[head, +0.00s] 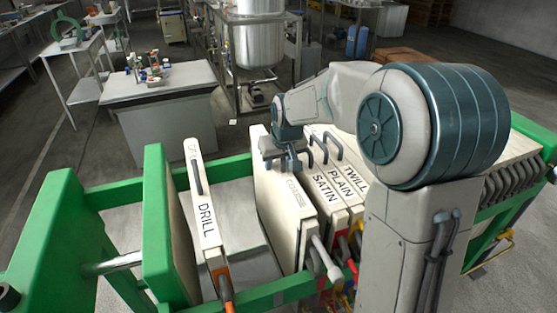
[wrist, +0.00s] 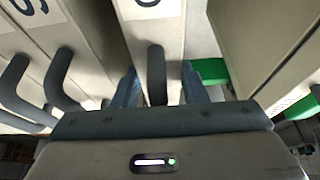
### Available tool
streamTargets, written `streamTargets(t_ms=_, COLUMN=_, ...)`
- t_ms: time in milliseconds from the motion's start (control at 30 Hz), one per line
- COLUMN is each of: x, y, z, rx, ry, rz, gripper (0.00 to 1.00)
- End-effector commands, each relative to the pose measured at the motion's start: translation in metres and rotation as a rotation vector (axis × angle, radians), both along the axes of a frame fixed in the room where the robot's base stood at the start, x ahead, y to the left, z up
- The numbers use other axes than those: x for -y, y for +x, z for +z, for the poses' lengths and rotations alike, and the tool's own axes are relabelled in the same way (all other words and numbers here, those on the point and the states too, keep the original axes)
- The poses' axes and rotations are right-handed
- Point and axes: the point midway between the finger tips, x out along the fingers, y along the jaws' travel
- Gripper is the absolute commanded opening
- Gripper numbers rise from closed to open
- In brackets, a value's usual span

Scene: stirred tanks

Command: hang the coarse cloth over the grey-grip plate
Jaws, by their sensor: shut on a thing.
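My gripper (head: 287,160) is over the top edge of a cream plate (head: 283,212) in the green-framed rack. Its two blue fingers show in the wrist view (wrist: 160,85), on either side of a dark top handle (wrist: 156,70), and it is shut on that handle. This plate has a pale grey side grip (head: 325,258) at its near end. The writing on its top is faint and too small to read. I cannot make out a coarse cloth in either view.
Plates marked SATIN, PLAIN and TWILL (head: 340,185) stand close on the right. A grey table (head: 160,110) with small items is behind.

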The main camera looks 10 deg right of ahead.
Motion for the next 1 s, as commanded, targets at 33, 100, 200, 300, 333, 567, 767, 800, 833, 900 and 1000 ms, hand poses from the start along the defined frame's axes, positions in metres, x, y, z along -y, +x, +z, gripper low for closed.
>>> streamTargets(t_ms=33, x=0.0, y=0.0, z=-0.001, rx=0.002, ry=0.0, rz=0.0, gripper=0.0)
streamTargets(t_ms=100, x=0.0, y=0.0, z=-0.001, rx=0.002, ry=0.0, rz=0.0, gripper=0.0)
streamTargets(t_ms=200, x=0.0, y=0.0, z=-0.001, rx=0.002, ry=0.0, rz=0.0, gripper=0.0)
streamTargets(t_ms=300, x=0.0, y=0.0, z=-0.001, rx=0.002, ry=0.0, rz=0.0, gripper=0.0)
streamTargets(t_ms=333, x=0.0, y=0.0, z=-0.001, rx=0.002, ry=0.001, rz=-0.001, gripper=0.0)
streamTargets(t_ms=567, x=0.0, y=0.0, z=-0.001, rx=0.001, ry=0.001, rz=-0.001, gripper=0.64)
streamTargets(t_ms=767, x=0.001, y=-0.001, z=0.0, rx=0.0, ry=-0.001, rz=-0.001, gripper=0.64)
streamTargets(t_ms=800, x=0.001, y=-0.001, z=0.002, rx=0.0, ry=-0.001, rz=-0.001, gripper=0.64)
streamTargets(t_ms=833, x=0.001, y=-0.002, z=0.005, rx=0.001, ry=0.0, rz=-0.001, gripper=0.64)
streamTargets(t_ms=900, x=0.002, y=-0.005, z=0.013, rx=0.004, ry=-0.001, rz=-0.002, gripper=0.64)
streamTargets(t_ms=1000, x=0.004, y=-0.012, z=0.031, rx=0.005, ry=0.0, rz=-0.002, gripper=0.64)
